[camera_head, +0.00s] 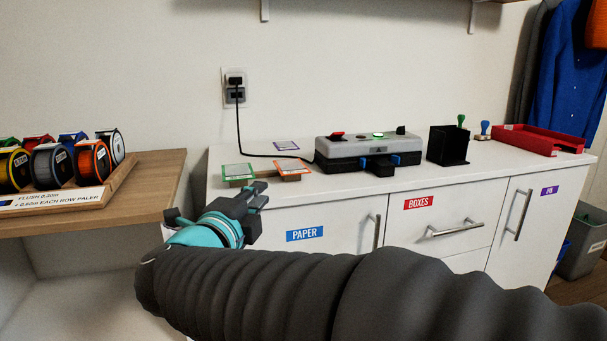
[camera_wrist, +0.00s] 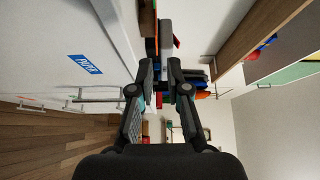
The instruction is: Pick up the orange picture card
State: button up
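The orange picture card (camera_head: 293,166), with an orange border and pale middle, lies on a small wooden block near the front left of the white cabinet top (camera_head: 345,183). My gripper (camera_head: 262,193) is in front of the cabinet, a little below and left of the card, apart from it. In the wrist view my gripper's two fingers (camera_wrist: 161,72) stand apart with a gap and hold nothing. I cannot tell the card clearly in the wrist view.
A green-bordered card (camera_head: 238,171) lies left of the orange one, a purple-bordered card (camera_head: 286,146) behind. A grey-black device (camera_head: 365,150), black box (camera_head: 447,146) and red tray (camera_head: 540,140) stand to the right. A wooden shelf (camera_head: 150,190) with spools is left.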

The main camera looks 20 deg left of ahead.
send_near(284, 174)
jog(key=shift+m+h, duration=0.4)
jog(key=w, duration=0.4)
jog(key=shift+w+a+f, duration=0.15)
jog(key=shift+w, duration=0.15)
jog(key=shift+w+d, duration=0.2)
jog(key=shift+w, duration=1.1)
jog(key=shift+w+d, duration=0.15)
jog(key=shift+w, duration=1.2)
grip_shut()
